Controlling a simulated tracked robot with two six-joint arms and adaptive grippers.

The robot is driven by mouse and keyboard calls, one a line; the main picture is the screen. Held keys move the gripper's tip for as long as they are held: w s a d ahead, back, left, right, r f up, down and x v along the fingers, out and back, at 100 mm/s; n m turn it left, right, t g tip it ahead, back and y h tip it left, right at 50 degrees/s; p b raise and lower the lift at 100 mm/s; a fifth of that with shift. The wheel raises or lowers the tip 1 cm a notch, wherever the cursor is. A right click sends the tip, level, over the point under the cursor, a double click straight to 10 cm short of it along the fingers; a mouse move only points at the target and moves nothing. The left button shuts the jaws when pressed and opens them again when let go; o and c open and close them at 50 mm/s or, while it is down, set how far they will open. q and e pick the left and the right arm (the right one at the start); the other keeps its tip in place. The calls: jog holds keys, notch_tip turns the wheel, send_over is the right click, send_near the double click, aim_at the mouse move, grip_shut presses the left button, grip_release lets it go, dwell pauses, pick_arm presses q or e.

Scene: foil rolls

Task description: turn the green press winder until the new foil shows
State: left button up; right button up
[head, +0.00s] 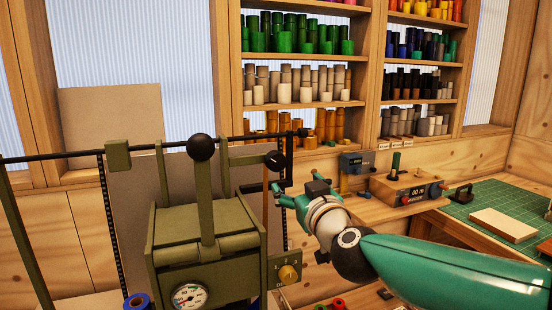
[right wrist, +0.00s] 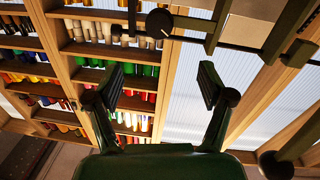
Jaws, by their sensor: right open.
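The green press (head: 205,240) stands left of centre in the head view, with a ball-topped lever and a dial gauge. A dark round winder knob (head: 273,160) sits at the end of its upper right arm; what looks like the same knob (right wrist: 158,23) shows near the top of the right wrist view. A thin orange-brown strip (head: 265,188) hangs below it; I cannot tell whether it is foil. My right gripper (head: 279,194) is open and empty, below and slightly right of the knob, apart from it. Its spread fingers (right wrist: 160,82) show in the wrist view. My left gripper is not in view.
A black rail (head: 60,156) crosses behind the press. Shelves of coloured rolls (head: 300,85) fill the back wall. A blue roll (head: 137,301) lies at lower left.

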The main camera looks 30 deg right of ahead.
aim_at(277, 164)
jog(key=x, duration=0.5)
jog(key=p+x, duration=0.1)
jog(key=x, duration=1)
jog(key=shift+w+d+f, duration=0.1)
jog(key=shift+w+f, duration=0.15)
jog(key=c, duration=1.2)
